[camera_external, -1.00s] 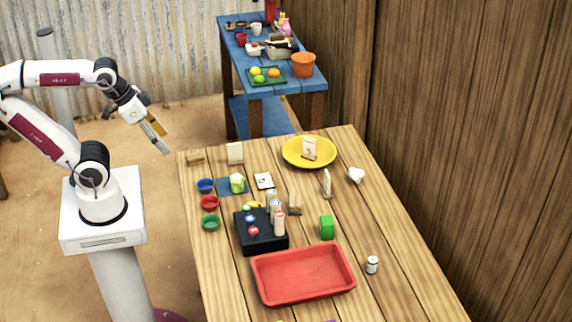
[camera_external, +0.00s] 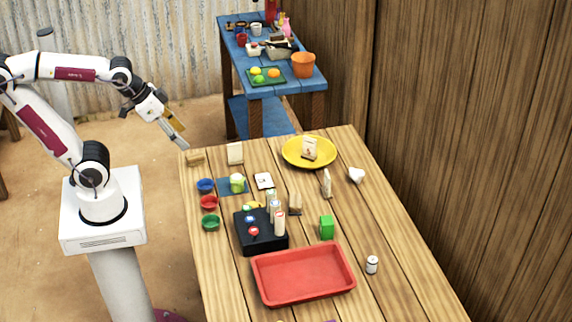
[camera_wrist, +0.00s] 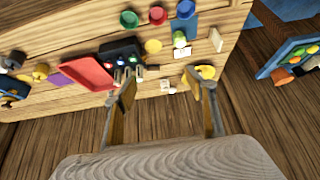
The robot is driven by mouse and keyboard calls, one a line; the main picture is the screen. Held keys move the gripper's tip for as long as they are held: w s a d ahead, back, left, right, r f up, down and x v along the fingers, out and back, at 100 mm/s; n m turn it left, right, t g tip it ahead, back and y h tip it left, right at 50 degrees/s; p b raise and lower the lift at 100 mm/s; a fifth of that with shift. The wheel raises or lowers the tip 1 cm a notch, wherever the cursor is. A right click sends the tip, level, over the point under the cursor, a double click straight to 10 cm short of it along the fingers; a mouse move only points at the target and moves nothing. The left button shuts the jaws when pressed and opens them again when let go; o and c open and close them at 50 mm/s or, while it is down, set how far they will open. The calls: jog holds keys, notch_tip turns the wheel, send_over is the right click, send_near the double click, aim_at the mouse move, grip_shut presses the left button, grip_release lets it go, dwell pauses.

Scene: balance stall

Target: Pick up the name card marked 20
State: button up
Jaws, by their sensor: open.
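Several pale name cards are on the table, and none has a mark I can read, so I cannot tell which is 20. A cream card (camera_external: 235,153) stands near the far left edge. A white card (camera_external: 264,181) with a dark mark lies by the green cup; it also shows in the wrist view (camera_wrist: 182,53). Another card (camera_external: 309,148) stands on the yellow plate (camera_external: 290,156).
Coloured bowls (camera_external: 209,202), a green cup (camera_external: 237,183), a black box (camera_external: 252,243) with bottles, a red tray (camera_external: 303,274) and a green block (camera_external: 327,228) crowd the table. The right side is mostly clear.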

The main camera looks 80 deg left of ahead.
jog(key=w+f+t, duration=0.2)
jog(key=w+f, duration=0.1)
jog(key=w, duration=1)
jog(key=w+f+t, duration=0.1)
jog(key=w+f, duration=0.3)
jog(key=w, duration=0.9)
jog(key=w+f+t, duration=0.2)
jog(key=w+f, duration=0.5)
jog(key=w, duration=0.1)
jog(key=t+h, duration=0.1)
jog(key=t, duration=0.1)
send_near(326, 183)
jog(key=w, duration=0.1)
jog(key=w+f, duration=0.1)
jog(key=w, duration=0.1)
jog(key=shift+f+m, duration=0.1)
jog(key=shift+m, duration=0.3)
jog(key=shift+x, duration=1.25)
jog(key=shift+w, duration=0.1)
jog(key=shift+x, duration=2.5)
